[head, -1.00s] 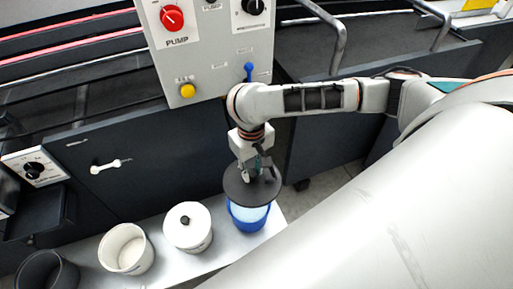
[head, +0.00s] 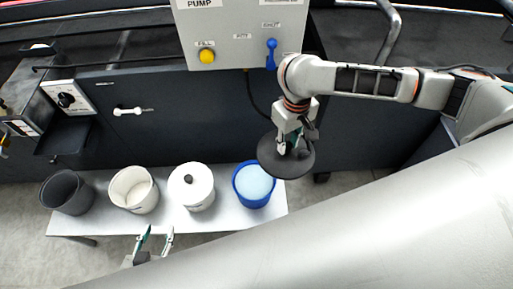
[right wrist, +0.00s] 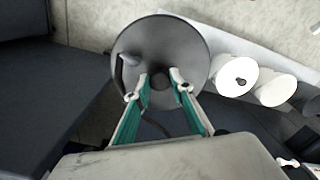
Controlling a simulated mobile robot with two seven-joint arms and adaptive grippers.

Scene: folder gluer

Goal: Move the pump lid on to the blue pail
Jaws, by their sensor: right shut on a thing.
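The pump lid (head: 281,169) is a dark grey round disc. The blue pail (head: 256,203) stands uncovered at the right end of a bench, light blue inside. It cannot be seen in the right wrist view. My left gripper (head: 158,236) is open and empty in front of the bench.
On the pale bench (head: 227,215) stand a white pail with a white lid (head: 199,198), an open white pail (head: 137,203) and a dark grey pail (head: 66,196). A control panel (head: 232,45) and dark machine panels are behind. Floor shows to the right.

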